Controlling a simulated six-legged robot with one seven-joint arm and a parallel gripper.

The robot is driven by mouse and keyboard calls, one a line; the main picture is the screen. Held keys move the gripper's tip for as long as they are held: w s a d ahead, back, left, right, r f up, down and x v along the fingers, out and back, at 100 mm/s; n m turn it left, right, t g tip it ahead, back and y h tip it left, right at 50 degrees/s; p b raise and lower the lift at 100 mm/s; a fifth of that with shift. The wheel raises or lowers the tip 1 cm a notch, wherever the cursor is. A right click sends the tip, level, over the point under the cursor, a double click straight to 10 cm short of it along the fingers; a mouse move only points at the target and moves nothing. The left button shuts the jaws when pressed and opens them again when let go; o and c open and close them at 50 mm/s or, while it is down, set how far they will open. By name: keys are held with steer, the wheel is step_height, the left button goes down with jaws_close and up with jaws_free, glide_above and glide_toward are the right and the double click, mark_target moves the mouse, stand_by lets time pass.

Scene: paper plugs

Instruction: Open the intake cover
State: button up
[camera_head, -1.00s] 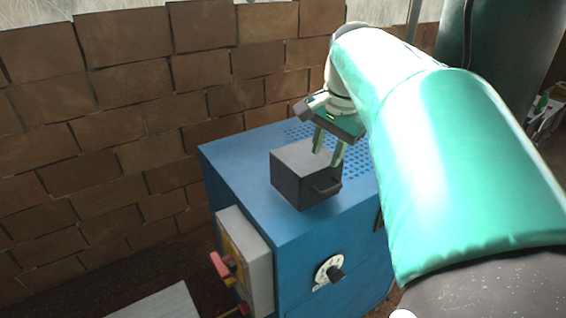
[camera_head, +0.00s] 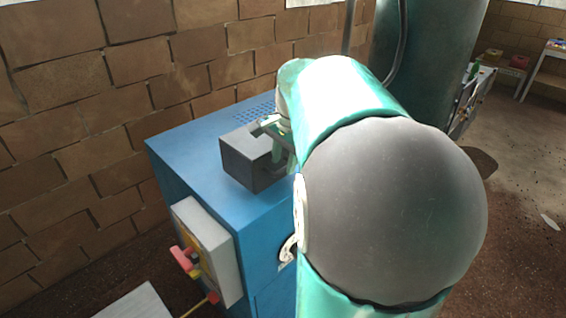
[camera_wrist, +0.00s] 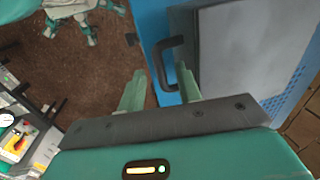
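The intake cover (camera_head: 238,145) is a dark grey box-shaped lid on top of the blue machine (camera_head: 185,155). It lies flat and looks closed. Its dark handle (camera_wrist: 162,62) shows in the wrist view, sticking out from the side of the grey cover (camera_wrist: 245,45). My gripper (camera_wrist: 160,82) is open, with one green finger on each side of the handle's bar. The right finger is by the gap between bar and cover; I cannot tell whether either touches. In the head view my gripper (camera_head: 281,152) is at the cover's right side, and my arm hides part of it.
A brick wall (camera_head: 120,70) stands close behind the machine. A grey control box (camera_head: 208,245) with a red handle (camera_head: 184,259) projects from its front. A dark green tank (camera_head: 425,50) stands behind right. Open floor (camera_head: 515,170) lies at the right.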

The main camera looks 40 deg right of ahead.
steer(key=shift+w+f, duration=0.15)
steer(key=shift+f, duration=0.6)
jaws_close()
steer(key=shift+w+r, duration=0.1)
steer(key=shift+r, duration=0.1)
